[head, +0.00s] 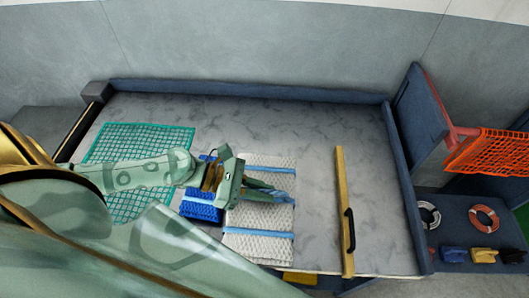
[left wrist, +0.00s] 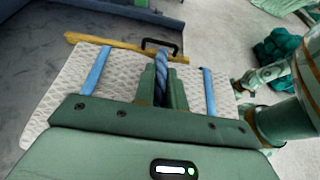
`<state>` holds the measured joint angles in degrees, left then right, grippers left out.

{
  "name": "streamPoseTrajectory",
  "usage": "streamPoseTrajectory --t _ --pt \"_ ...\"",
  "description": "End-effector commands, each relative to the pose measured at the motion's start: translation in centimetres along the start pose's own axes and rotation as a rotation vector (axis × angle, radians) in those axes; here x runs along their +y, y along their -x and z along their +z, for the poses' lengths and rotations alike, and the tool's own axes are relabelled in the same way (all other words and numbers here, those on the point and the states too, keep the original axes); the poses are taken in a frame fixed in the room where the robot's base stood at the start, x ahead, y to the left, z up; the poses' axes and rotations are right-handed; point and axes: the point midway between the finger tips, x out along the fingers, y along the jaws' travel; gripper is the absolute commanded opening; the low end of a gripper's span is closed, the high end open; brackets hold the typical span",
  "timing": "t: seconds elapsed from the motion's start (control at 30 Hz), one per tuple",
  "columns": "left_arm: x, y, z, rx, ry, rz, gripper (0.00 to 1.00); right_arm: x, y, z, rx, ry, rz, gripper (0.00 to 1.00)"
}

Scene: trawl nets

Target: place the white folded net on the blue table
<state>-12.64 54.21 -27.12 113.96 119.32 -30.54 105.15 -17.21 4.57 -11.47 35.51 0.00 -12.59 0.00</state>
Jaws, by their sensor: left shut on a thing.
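The white folded net (head: 258,247) is a pale mesh bundle with blue bands, at the middle front of a grey-topped table with blue rims (head: 250,90). My left gripper (head: 284,196) lies over the net and is shut on its twisted blue rope. In the left wrist view, the fingers (left wrist: 163,88) pinch this rope above the net (left wrist: 125,75). I cannot tell whether the net rests on the table or hangs slightly above it. A dark blue table (head: 455,210) stands at the right.
A green net (head: 135,145) and a blue net (head: 200,211) lie left of the white net. A yellow bar with a black handle (head: 344,190) lies to its right. The blue table holds rope coils (head: 484,217) and small blocks (head: 485,255); an orange net (head: 490,152) hangs above.

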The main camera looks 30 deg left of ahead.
Motion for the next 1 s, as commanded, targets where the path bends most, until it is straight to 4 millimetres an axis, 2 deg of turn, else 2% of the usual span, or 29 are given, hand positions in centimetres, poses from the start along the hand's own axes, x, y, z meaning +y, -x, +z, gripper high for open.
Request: streamPoseTrajectory --t 0.03,0.2,0.4,0.7,0.87,1.0 --pt "1.5 -0.7 -0.3 -0.007 -0.002 0.006 0.0 0.0 -0.4 0.1 -0.001 0.0 0.0 0.34" --pt "5.8 -2.7 -1.7 -0.007 -0.001 0.005 0.0 -0.1 -1.3 0.2 -0.003 0.0 -0.001 0.34" --pt "8.6 -4.9 -4.9 -0.005 0.002 0.003 0.0 -0.2 -2.7 0.5 -0.007 0.0 -0.002 0.34" --pt "10.4 -6.2 -6.7 -0.005 0.0 0.002 0.0 -0.3 -3.5 0.7 -0.009 0.0 -0.003 0.34" --pt "10.4 -7.0 -8.8 -0.004 0.003 0.002 0.0 -0.3 -4.0 0.8 -0.011 0.0 -0.004 0.34" --pt "10.4 -7.2 -9.4 -0.004 0.0 0.001 0.0 -0.3 -4.0 0.8 -0.011 0.0 -0.004 0.34"
